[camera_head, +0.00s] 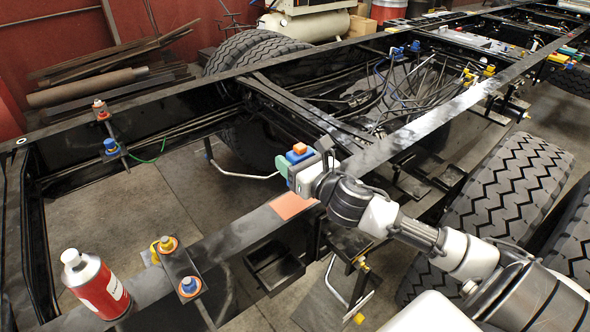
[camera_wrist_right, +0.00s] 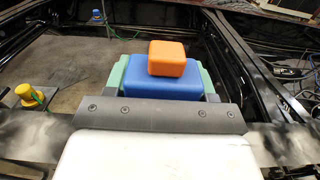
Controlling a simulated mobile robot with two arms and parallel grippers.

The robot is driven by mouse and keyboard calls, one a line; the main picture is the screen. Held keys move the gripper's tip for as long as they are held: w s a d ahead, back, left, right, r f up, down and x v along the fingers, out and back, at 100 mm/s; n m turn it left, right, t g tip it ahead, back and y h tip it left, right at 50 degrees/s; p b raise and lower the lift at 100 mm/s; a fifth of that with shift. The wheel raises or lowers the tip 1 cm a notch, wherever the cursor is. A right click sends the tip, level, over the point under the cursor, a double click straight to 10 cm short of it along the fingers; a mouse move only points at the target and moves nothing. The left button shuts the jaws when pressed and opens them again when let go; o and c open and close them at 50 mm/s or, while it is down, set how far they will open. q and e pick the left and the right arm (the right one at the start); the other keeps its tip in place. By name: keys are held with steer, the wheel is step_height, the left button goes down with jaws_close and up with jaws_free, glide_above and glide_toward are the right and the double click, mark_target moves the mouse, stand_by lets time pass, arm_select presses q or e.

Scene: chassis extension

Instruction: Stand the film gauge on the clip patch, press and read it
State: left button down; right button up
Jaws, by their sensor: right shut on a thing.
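The film gauge, a blue block with an orange top (camera_head: 299,148), is in my right gripper (camera_head: 292,166), which is shut on it. In the right wrist view the gauge's blue body (camera_wrist_right: 166,76) sits between green pads, orange part up; its underside is hidden. The clip patch, taken to be the orange-red rectangle (camera_head: 291,205) on the near chassis rail, lies just below the gripper in the head view. The gauge appears above the rail, slightly beyond the patch; I cannot tell the exact gap. My left gripper is not in view.
A red and white spray can (camera_head: 96,283) stands on the rail at the left. A bracket with orange and blue fittings (camera_head: 181,268) is beside it. The rail (camera_head: 235,235) between bracket and patch is clear. Large tyres (camera_head: 512,185) stand at the right.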

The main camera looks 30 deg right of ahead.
steer(key=shift+f, duration=1.6)
steer(key=o, duration=1)
steer(key=shift+f, duration=0.1)
steer(key=shift+s, duration=0.15)
steer(key=shift+s+d+b, duration=0.15)
steer(key=shift+s+b, duration=0.25)
steer(key=shift+s, duration=1.55)
steer(key=shift+s+d+b, duration=0.2)
steer(key=shift+s+b, duration=0.2)
steer(key=shift+s, duration=1.6)
steer(key=shift+s+d+b, duration=0.15)
steer(key=shift+s+b, duration=0.25)
steer(key=shift+s, duration=1.55)
jaws_close()
